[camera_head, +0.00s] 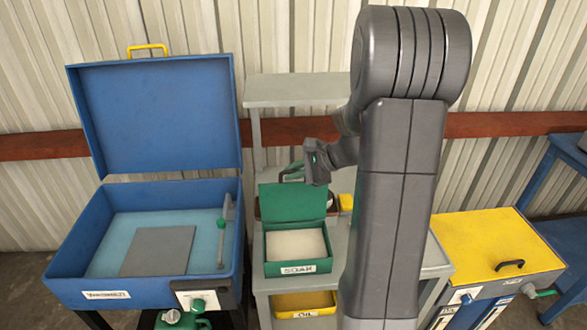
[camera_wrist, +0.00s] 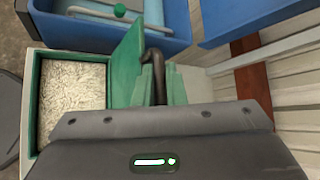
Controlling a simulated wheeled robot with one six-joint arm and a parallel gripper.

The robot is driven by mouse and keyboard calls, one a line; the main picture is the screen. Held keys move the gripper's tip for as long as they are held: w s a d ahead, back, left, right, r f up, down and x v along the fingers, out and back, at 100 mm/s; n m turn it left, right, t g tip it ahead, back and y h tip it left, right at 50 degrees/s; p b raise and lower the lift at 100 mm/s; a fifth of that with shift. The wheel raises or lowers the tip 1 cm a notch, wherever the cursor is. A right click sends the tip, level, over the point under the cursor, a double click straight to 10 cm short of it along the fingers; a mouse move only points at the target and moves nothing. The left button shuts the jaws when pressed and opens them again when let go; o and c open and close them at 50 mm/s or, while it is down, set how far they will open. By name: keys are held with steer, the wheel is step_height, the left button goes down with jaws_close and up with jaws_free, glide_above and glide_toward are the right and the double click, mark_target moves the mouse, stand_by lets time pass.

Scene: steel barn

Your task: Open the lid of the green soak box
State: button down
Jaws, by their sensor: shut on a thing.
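The green soak box (camera_head: 297,266), labelled SOAK, stands on a grey stand in the middle of the head view. Its lid (camera_head: 292,202) is raised to about upright at the back, so the pale, rough contents show. In the wrist view the open box (camera_wrist: 34,100) is at the left and the lid (camera_wrist: 126,66) stands on edge beside it. My gripper (camera_head: 305,171) is at the lid's top edge, shut on the lid's dark handle (camera_wrist: 153,70).
A large blue parts washer (camera_head: 120,292) with its lid up stands left. A yellow box labelled OIL (camera_head: 304,303) sits below the soak box. A yellow-topped cabinet (camera_head: 490,240) is at the right. A grey shelf (camera_head: 296,92) and the barn wall are behind.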

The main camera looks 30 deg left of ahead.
stand_by(0.3)
steer(key=c, duration=1.5)
jaws_free()
steer(key=shift+s, duration=0.1)
steer(key=shift+d, duration=0.1)
steer(key=b+v, duration=0.2)
steer(key=v, duration=1.2)
steer(key=p+x, duration=0.1)
steer(key=x, duration=1.2)
steer(key=shift+p, duration=0.4)
